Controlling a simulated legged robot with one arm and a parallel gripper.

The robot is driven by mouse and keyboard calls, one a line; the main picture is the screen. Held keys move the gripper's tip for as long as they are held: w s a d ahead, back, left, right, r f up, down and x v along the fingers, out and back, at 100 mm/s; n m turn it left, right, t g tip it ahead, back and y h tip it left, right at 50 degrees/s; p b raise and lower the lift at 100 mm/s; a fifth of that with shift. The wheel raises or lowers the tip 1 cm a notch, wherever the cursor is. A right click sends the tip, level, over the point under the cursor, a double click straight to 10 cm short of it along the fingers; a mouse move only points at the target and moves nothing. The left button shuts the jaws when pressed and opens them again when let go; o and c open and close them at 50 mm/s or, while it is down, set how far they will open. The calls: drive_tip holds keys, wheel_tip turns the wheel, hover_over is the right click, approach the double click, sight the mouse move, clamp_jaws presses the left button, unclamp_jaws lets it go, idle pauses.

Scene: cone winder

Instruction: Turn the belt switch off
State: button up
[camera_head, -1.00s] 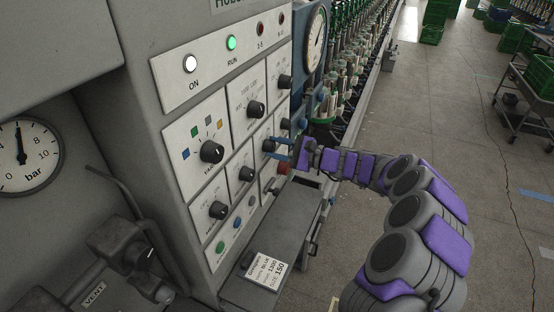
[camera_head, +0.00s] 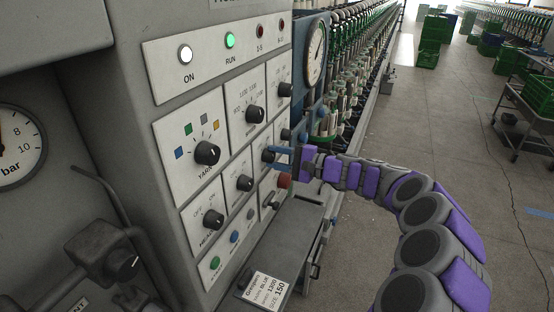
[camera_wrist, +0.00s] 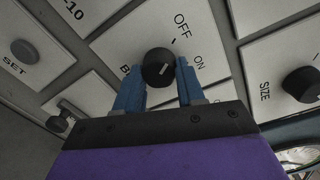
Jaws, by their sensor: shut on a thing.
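The belt switch is a round black knob (camera_wrist: 158,68) with a white line on its face, in the middle of the wrist view. The words OFF and ON stand on its panel beside it, and the name label is mostly hidden, with only a B showing. My gripper (camera_wrist: 157,78) has its two blue fingers on either side of the knob, shut on it. The white line leans up and to the right; I cannot tell exactly which mark it meets. In the head view my gripper (camera_head: 274,159) reaches the panel from the right, and its fingers partly cover the knob.
Other knobs are close by, such as the yarn knob (camera_head: 207,153) and the size knob (camera_wrist: 302,84). A red button (camera_head: 284,181) sits just below my gripper. The green RUN lamp (camera_head: 230,40) is lit. A grey box (camera_head: 285,245) juts out below the panel.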

drive_tip(key=shift+s+f, duration=0.1)
drive_tip(key=shift+f, duration=0.1)
drive_tip(key=o, duration=1)
drive_tip(key=shift+r, duration=0.1)
drive_tip(key=shift+o, duration=0.2)
drive_tip(key=shift+d, duration=0.1)
drive_tip(key=p+v, duration=0.2)
drive_tip(key=v, duration=1.5)
drive_tip(key=shift+d, duration=0.2)
drive_tip(key=shift+a+r, duration=0.1)
